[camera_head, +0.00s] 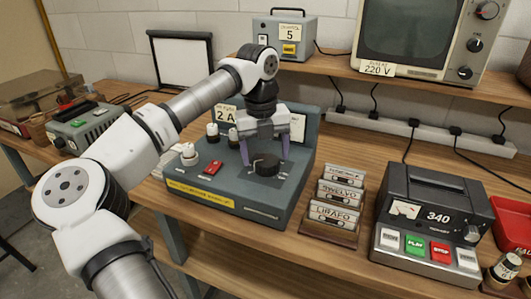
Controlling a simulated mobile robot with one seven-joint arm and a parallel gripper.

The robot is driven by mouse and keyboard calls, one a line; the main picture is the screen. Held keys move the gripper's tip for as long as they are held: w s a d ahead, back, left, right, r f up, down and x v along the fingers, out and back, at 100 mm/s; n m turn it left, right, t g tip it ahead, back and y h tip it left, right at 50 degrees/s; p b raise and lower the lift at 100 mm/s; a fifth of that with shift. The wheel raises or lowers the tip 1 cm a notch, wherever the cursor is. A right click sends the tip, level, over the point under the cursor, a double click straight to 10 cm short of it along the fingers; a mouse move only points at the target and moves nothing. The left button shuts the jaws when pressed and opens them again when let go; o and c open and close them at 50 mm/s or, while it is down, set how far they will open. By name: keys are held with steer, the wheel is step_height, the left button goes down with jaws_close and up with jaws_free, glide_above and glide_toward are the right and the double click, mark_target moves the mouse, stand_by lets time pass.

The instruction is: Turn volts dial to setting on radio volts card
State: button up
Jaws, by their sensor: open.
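The black dial (265,164) sits on the sloping top of a grey-green console (240,209). The setting it points to is too small to read. My gripper (265,160) is above the dial, pointing down, its two purple fingers open and apart on either side of it. I cannot tell whether they touch it. A card reading 220 V (377,69) is on the shelf edge under a screen set; its smaller top line is unclear. A card reading 2 A (225,115) stands at the console's back, partly behind my arm. No card is clearly legible as the radio volts card.
A grey box (284,36) with a 5 card stands on the shelf.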

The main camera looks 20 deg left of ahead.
steer(key=shift+d+f, duration=0.1)
steer(key=shift+f, duration=0.35)
steer(key=c, duration=1)
